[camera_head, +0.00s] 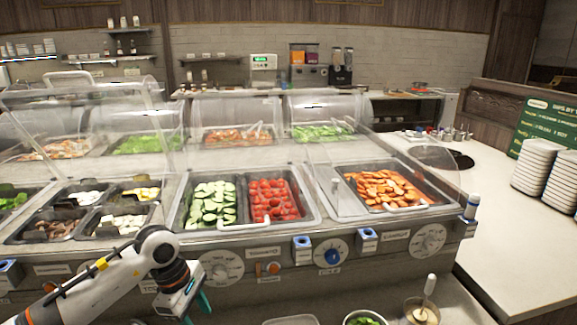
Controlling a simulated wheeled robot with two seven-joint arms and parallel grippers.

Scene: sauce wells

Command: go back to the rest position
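My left arm comes in from the lower left. Its gripper (195,308) hangs in front of the counter's control panel, left of the middle, pointing down. Its two teal fingers show apart with nothing seen between them, and their tips are near the bottom edge of the picture. My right gripper is not in view.
The sauce-well counter holds cucumber slices (212,204), tomatoes (272,200) and orange slices (385,187) under clear guards. Knobs (330,253) line its front. At the bottom are a bowl of greens (364,319) and a sauce cup (422,312). Plates (537,166) stack at right.

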